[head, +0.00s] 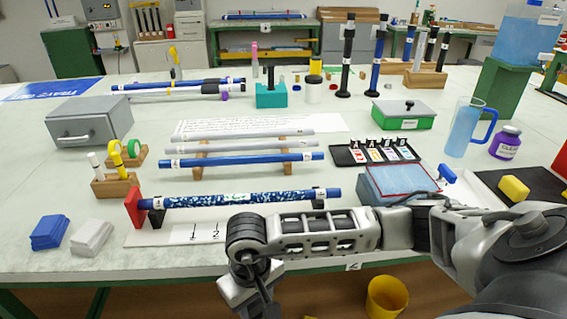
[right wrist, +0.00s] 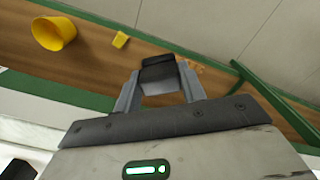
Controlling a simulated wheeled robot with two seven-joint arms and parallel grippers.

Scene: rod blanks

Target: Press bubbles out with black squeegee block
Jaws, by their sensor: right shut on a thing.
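My right gripper (right wrist: 159,88) is shut on the black squeegee block (right wrist: 158,68), seen between its fingers in the right wrist view. In the head view my right arm reaches in from the right and its hand hangs at the table's front edge, partly cut off by the frame. The block does not show clearly there. A blue rod with a pale speckled wrap (head: 235,199) lies across a stand, with a red end stop (head: 134,206) at its left and a black support at its right. The hand is apart from the rod, nearer the front. My left gripper is out of view.
Blue (head: 50,232) and white (head: 92,238) cloths lie at front left. Rods rest on a rack (head: 200,160) behind. A blue-topped box (head: 398,182) stands right of the rod. A yellow bucket (head: 387,297) stands on the floor, also in the right wrist view (right wrist: 54,34).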

